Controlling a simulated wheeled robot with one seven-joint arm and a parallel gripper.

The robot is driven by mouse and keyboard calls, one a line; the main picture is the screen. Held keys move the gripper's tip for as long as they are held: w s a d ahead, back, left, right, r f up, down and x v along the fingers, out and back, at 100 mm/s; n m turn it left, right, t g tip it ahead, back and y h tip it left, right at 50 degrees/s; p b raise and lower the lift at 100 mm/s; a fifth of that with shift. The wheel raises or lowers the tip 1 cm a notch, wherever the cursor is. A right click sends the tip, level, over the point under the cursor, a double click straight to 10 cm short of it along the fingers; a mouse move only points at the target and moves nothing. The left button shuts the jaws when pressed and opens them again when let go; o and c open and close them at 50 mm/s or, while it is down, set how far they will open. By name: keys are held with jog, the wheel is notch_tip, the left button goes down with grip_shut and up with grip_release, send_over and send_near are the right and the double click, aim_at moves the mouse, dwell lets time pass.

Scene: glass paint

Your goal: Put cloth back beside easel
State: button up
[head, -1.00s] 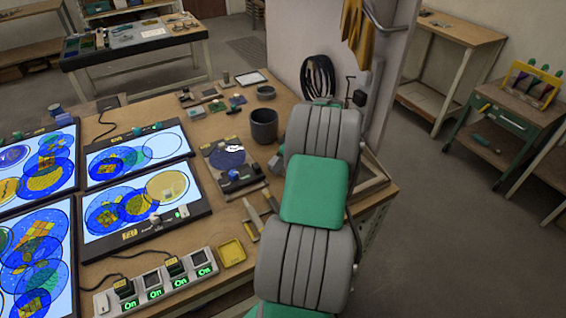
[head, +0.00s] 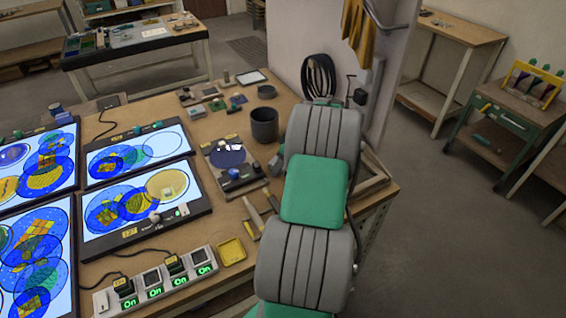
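My gripper is not seen; my grey and green arm reaches over the workbench's right side, and its far end hides what lies behind it. A mustard-yellow piece of hanging fabric (head: 356,32) shows at the top of the head view, by the pale wall; I cannot tell whether it is the task's cloth. No easel can be clearly made out. Tilted lit panels with round blue and yellow glass designs (head: 137,205) stand on the workbench at the left.
The wooden workbench (head: 205,235) holds a dark cup (head: 264,124), a small yellow tray (head: 231,251) and a switch strip (head: 157,283). A green cabinet (head: 508,122) stands at the right. The grey floor (head: 440,240) right of the workbench is clear.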

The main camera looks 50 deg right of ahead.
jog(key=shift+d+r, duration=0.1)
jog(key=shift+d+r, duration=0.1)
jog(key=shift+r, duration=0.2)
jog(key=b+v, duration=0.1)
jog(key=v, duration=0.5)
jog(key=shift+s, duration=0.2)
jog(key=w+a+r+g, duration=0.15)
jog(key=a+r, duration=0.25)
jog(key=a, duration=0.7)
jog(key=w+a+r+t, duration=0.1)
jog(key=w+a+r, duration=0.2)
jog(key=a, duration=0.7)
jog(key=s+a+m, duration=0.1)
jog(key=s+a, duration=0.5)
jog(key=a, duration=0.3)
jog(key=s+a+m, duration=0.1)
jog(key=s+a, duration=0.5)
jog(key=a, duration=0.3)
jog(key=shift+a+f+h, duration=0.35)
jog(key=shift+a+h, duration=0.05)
